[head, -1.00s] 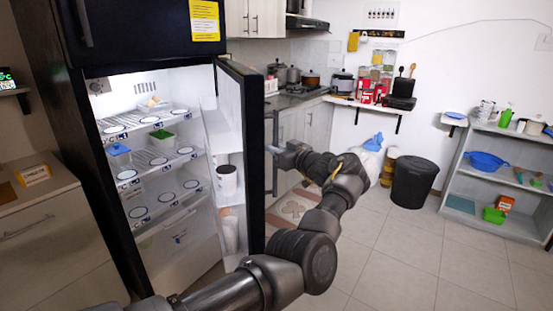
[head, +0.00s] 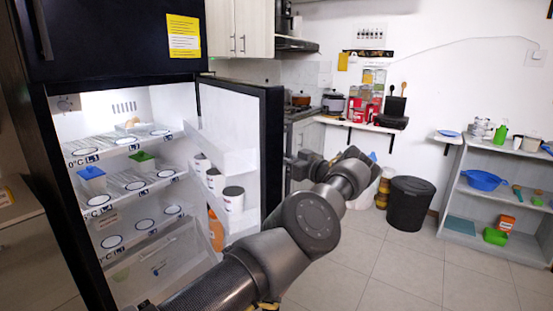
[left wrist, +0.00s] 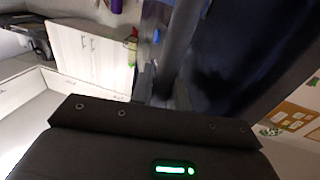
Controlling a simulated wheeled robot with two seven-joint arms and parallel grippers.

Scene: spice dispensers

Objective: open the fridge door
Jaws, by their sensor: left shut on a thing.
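The black fridge (head: 122,84) stands at the left in the head view with its lower door (head: 271,150) open. The door's white inner side faces me and bears shelves with jars. My left arm reaches past the door's free edge. My left gripper (head: 296,166) is at the door's outer side, partly hidden by the door and my wrist. In the left wrist view a dark handle bar (left wrist: 180,45) runs down to the gripper (left wrist: 165,95), which is shut on it; the fingertips are hard to make out. My right gripper is in no view.
Lit fridge shelves hold a blue-lidded container (head: 92,178) and a green one (head: 142,160). A counter (head: 300,122) lies behind the door. A black bin (head: 410,203) and a shelf unit (head: 500,190) stand at the right. The floor (head: 370,262) between is clear.

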